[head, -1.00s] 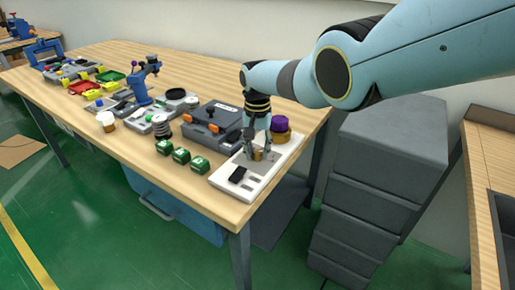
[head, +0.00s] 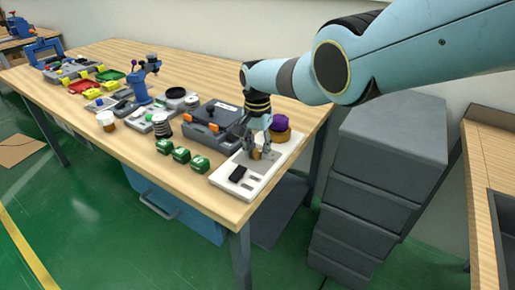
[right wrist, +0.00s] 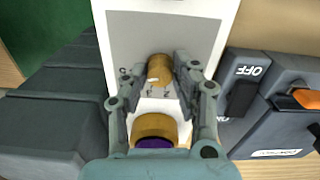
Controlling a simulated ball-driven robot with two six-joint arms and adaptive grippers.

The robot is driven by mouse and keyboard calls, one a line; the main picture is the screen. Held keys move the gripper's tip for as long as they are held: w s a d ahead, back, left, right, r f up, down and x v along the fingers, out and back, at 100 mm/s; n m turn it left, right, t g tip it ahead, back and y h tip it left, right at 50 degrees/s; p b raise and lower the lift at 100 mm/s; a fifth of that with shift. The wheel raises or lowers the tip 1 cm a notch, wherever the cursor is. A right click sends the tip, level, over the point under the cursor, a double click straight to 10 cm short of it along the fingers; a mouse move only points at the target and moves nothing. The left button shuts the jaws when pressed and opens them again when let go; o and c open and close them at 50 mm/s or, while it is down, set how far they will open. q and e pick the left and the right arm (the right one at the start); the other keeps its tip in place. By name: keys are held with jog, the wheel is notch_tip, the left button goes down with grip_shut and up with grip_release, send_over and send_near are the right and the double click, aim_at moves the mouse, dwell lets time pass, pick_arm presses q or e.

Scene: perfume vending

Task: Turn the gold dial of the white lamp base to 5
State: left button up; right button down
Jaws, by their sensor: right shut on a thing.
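The white lamp base (head: 222,180) lies near the right end of the wooden table, with a grey panel on top. Its gold dial (head: 257,155) stands up from that panel and also shows in the right wrist view (right wrist: 159,68). My right gripper (head: 256,152) points down at the dial, its two fingers shut on the dial's sides. In the right wrist view the fingertips (right wrist: 159,82) flank the dial. Markings beside the dial are too small or covered to read a setting. A gold piece with a purple top (head: 280,128) stands behind the dial. My left gripper is out of view.
A dark grey case (head: 213,122) with orange latches and an OFF-marked switch stands close beside the base. Several green blocks (head: 181,154) sit near the table's front edge. A grey drawer cabinet (head: 385,150) stands to the right.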

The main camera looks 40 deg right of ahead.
aim_at(257, 150)
jog(key=c, duration=1)
grip_release()
notch_tip(257, 150, up, 12)
